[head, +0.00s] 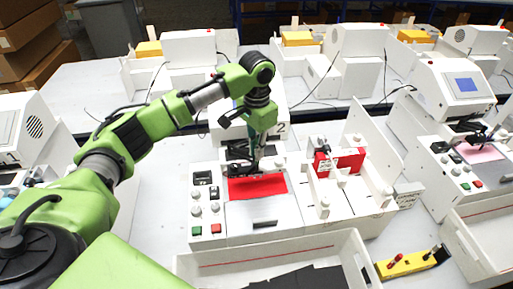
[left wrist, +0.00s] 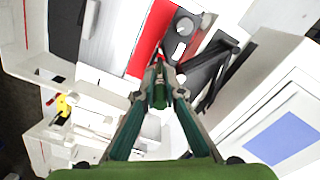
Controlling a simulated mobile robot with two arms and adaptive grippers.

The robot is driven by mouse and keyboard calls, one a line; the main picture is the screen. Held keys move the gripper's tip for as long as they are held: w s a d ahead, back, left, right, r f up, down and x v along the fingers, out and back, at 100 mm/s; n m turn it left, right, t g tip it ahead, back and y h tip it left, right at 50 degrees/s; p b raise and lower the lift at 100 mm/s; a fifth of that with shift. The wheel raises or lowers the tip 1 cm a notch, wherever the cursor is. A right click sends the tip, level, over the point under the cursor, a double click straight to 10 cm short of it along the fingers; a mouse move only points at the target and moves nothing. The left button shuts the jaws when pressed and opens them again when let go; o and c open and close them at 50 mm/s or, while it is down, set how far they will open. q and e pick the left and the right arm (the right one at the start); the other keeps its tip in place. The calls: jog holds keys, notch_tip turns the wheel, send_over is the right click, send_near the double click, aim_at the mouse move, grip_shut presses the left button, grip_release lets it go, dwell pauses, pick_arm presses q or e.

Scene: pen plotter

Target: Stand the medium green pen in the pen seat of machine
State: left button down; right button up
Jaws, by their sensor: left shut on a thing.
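My left gripper (head: 254,158) points down over the middle pen plotter (head: 285,215), just above its red sheet (head: 258,188). In the left wrist view its fingers (left wrist: 158,88) are shut on a small dark green thing, most likely the green pen (left wrist: 158,97); little of it shows. The black carriage (head: 238,152) with the pen seat lies right beside the fingertips. It also shows in the left wrist view as a black bar (left wrist: 205,68). I cannot tell whether the pen touches the seat, and the seat opening is hidden. My right gripper is not in view.
A yellow pen rack (head: 412,264) with a red pen (head: 396,261) lies at the front right. A white tray (head: 215,268) with dark sheets stands in front of the machine. A red block (head: 349,160) sits on the machine's right part. Other plotters stand around.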

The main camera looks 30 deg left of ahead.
aim_at(257, 163)
pick_arm(q)
jog(key=shift+f+b, duration=0.4)
jog(key=shift+f, duration=2.15)
jog(key=c, duration=2)
grip_release()
jog(key=shift+c, duration=0.2)
jog(key=shift+r, duration=0.15)
notch_tip(257, 163, up, 12)
jog(key=shift+f, duration=0.1)
